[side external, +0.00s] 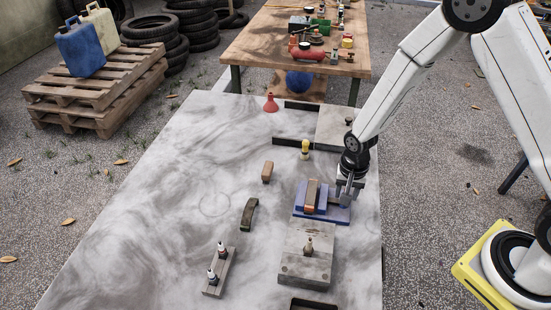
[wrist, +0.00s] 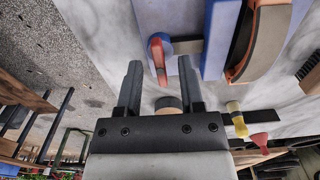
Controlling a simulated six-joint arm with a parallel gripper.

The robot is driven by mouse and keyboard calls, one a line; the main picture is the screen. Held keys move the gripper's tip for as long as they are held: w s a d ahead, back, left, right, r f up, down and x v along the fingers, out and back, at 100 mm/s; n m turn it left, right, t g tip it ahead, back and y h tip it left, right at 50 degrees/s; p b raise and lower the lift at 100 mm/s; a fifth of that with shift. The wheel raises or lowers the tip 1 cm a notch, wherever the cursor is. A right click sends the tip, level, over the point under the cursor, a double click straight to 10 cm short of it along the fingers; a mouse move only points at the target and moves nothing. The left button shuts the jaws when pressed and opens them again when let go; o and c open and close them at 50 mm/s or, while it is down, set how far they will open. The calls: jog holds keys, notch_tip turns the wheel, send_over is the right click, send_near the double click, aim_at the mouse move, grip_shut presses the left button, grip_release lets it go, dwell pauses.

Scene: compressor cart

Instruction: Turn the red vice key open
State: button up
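The red vice key (wrist: 157,55) shows in the wrist view at the end of a grey bar from the blue vice (wrist: 219,40). Its lower end appears between my gripper's two fingers (wrist: 160,75), with a gap on each side. I cannot tell the depth between them. My gripper is open. In the side view my gripper (side external: 347,190) points down at the right end of the blue vice (side external: 300,213) and hides the key. A brown block with orange edges (side external: 312,195) sits in the vice; it also shows in the wrist view (wrist: 262,40).
A grey block with a knob (side external: 306,265) lies in front of the vice. A red funnel (side external: 270,103) stands farther back. The table's left part is mostly clear.

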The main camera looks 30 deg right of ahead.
jog(key=shift+r, duration=0.2)
jog(key=shift+r, duration=3.7)
jog(key=shift+r, duration=0.15)
jog(key=s+d+r+n+t, duration=0.2)
jog(key=s+r+n, duration=0.6)
jog(key=n, duration=0.1)
jog(key=shift+s+d+t, duration=0.25)
jog(key=shift+s+t, duration=0.05)
